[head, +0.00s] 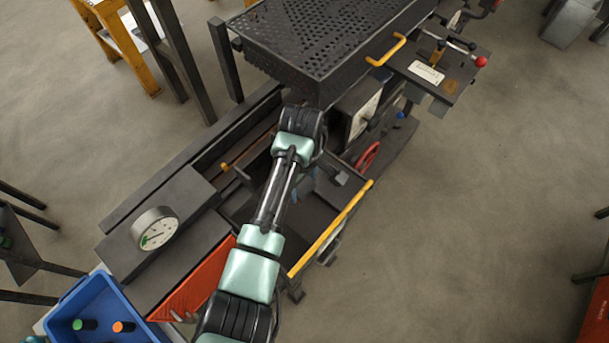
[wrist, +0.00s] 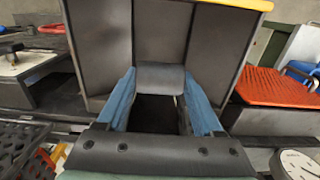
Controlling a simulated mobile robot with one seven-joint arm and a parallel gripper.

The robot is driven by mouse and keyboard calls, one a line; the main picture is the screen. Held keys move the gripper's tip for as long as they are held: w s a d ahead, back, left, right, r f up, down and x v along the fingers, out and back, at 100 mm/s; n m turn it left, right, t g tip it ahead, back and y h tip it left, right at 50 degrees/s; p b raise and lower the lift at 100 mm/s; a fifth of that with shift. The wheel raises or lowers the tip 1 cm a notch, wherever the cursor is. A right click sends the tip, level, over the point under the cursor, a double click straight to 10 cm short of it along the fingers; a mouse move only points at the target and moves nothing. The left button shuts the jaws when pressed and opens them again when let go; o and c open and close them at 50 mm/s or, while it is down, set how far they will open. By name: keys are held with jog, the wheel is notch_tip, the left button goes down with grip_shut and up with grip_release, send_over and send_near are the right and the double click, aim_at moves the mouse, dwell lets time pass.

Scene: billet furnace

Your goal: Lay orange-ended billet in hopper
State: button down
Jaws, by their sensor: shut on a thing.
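My gripper (wrist: 160,90) has blue fingers and is shut on a dark grey billet (wrist: 160,77), held crosswise between the fingertips. Its end colour does not show. The hopper (head: 331,228) is the dark open trough with a yellow front lip; in the wrist view its grey walls (wrist: 212,52) rise around and beyond the fingers. In the head view my gripper is over or inside the hopper, mostly hidden by my arm. I cannot tell whether the billet touches the hopper floor. An orange-ended piece (head: 123,326) stands in the blue bin at the lower left.
The blue bin (head: 62,321) also holds a green-ended piece (head: 85,324). A round dial (head: 156,229) sits left of the hopper, above an orange-red slatted panel (head: 197,285). A perforated dark housing (head: 320,35) stands behind.

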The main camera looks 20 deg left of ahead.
jog(key=shift+w+f+b, duration=0.1)
jog(key=shift+f+b, duration=4)
jog(key=shift+f, duration=0.2)
grip_release()
notch_tip(320, 180, up, 12)
jog(key=shift+r+p, duration=0.5)
jog(key=shift+r, duration=0.05)
